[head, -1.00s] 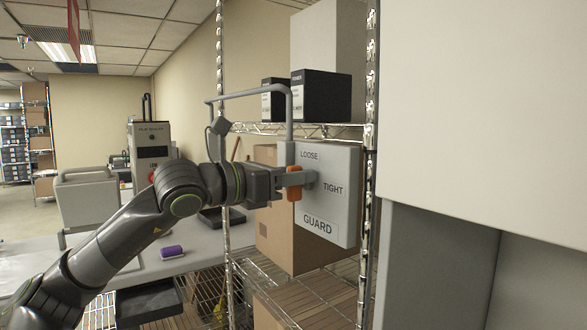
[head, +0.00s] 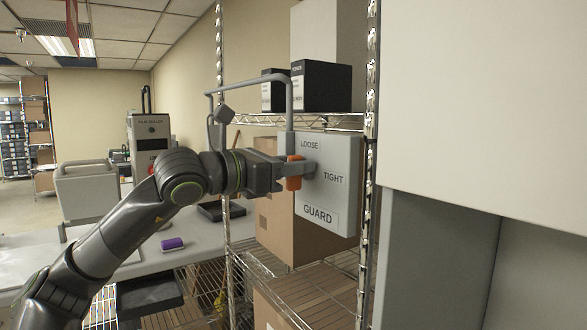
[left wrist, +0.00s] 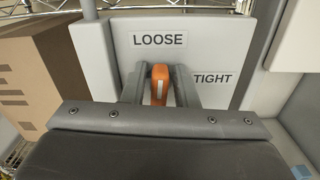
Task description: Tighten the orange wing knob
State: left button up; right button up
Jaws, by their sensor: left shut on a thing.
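The orange wing knob (head: 294,182) is on the face of a light grey guard panel (head: 345,203) labelled LOOSE, TIGHT and GUARD. In the head view the knob stands roughly upright below LOOSE and left of TIGHT. My left gripper (head: 295,170) reaches it from the left and is shut on it. In the left wrist view the gripper's fingers (left wrist: 160,88) are on either side of the knob (left wrist: 160,80), which points up towards the LOOSE label (left wrist: 159,39). The TIGHT label (left wrist: 214,78) is partly hidden by a finger. My right gripper is not in view.
A grey tube frame (head: 290,105) rises beside the panel. A wire shelf post (head: 368,120) stands close to its right, and a cardboard box (head: 275,225) is behind it. A bench (head: 205,250) with a purple roll (head: 172,243) lies to the left.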

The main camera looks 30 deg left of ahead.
pick_arm(q)
jog(key=m, duration=0.1)
jog(key=m+b, duration=0.2)
jog(key=shift+s+d+f, duration=0.1)
jog(key=shift+d+f, duration=0.1)
jog(key=shift+d, duration=0.05)
jog(key=shift+s+d+f+m+b, duration=0.15)
jog(key=shift+m+b, duration=0.45)
jog(key=shift+m, duration=1.7)
jog(key=shift+w+d+f+m+b, duration=0.15)
jog(key=shift+f+m+b, duration=0.3)
jog(key=shift+m, duration=1.85)
jog(key=shift+s+d+f+m+b, duration=0.15)
jog(key=shift+m+b, duration=0.55)
jog(key=shift+m, duration=1.6)
jog(key=shift+r, duration=0.15)
jog(key=shift+c, duration=0.2)
jog(key=o, duration=0.8)
jog(key=shift+c, duration=0.2)
jog(key=shift+a, duration=0.1)
